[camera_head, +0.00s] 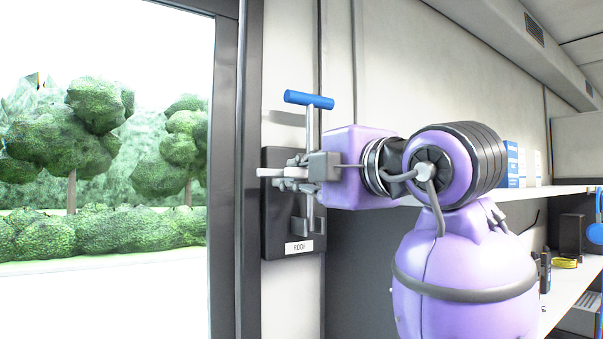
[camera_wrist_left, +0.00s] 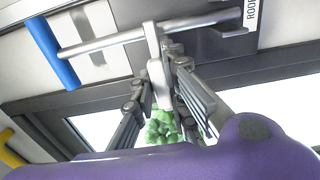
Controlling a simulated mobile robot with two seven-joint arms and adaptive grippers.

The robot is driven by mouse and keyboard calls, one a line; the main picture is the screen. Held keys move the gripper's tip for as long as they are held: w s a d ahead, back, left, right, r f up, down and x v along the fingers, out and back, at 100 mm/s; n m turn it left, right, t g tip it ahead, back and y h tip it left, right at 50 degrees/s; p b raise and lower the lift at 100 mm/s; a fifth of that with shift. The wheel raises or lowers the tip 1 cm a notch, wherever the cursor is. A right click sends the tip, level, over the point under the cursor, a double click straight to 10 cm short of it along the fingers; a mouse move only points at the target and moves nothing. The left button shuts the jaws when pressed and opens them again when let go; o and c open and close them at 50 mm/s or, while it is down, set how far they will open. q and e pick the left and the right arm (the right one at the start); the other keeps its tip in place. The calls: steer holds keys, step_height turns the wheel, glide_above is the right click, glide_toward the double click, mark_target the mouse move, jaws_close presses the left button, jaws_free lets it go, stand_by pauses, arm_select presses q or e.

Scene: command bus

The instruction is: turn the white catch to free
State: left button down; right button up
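The white catch (camera_head: 270,172) is a short pale bar at the black wall plate (camera_head: 272,240), sticking out to the left of my left gripper (camera_head: 292,174). In the left wrist view, the white catch (camera_wrist_left: 159,82) lies between the two fingertips of my left gripper (camera_wrist_left: 162,70). The fingers converge on it and look closed on its sides. A grey rod with a blue T-handle (camera_head: 308,99) runs upright past the plate; the blue handle also shows in the left wrist view (camera_wrist_left: 50,52). My gripper hides part of the plate and rod. My right gripper is in neither view.
A dark window or door frame (camera_head: 250,200) stands just left of the plate, with trees outside. A white shelf (camera_head: 540,192) carrying boxes is at the right. A lower shelf (camera_head: 568,285) holds a yellow item (camera_head: 565,262) and dark devices.

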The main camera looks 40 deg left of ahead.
arm_select(q)
steer(key=shift+f+m, duration=0.1)
steer(key=shift+m, duration=0.2)
steer(key=m, duration=0.4)
steer(key=shift+f, duration=0.1)
steer(key=m, duration=0.9)
steer(key=shift+m, duration=2.1)
steer(key=c, duration=1.8)
jaws_free()
steer(key=shift+o, duration=0.2)
